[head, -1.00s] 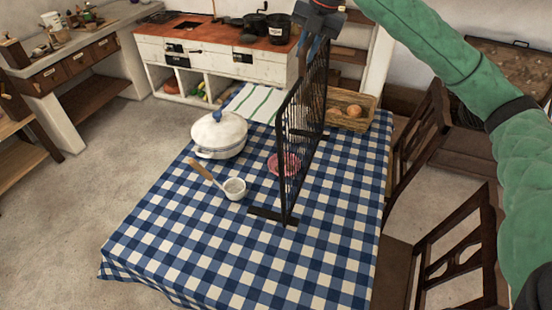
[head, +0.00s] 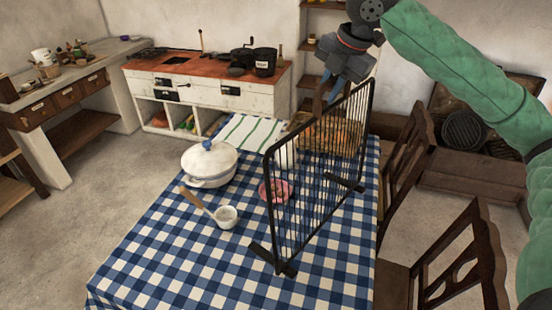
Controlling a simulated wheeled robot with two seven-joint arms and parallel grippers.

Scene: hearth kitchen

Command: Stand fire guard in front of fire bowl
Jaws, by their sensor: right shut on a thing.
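The fire guard (head: 319,168) is a black upright screen of thin bars with two flat feet, over the right part of the checked table (head: 165,255). My right gripper (head: 327,98) is shut on its top rail. I cannot tell whether the feet touch the cloth or hang just above it. A dark round, bowl-like thing (head: 465,131) sits on the brown ledge at the right wall; I cannot tell whether it is the fire bowl. My left gripper is not in view.
A white lidded pot (head: 208,165), a ladle (head: 226,216), a pink dish (head: 267,190), a striped towel (head: 250,132) and a wicker basket (head: 345,138) are on the table. Wooden chairs (head: 411,160) line its right side. The table's front left is clear; open floor lies left.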

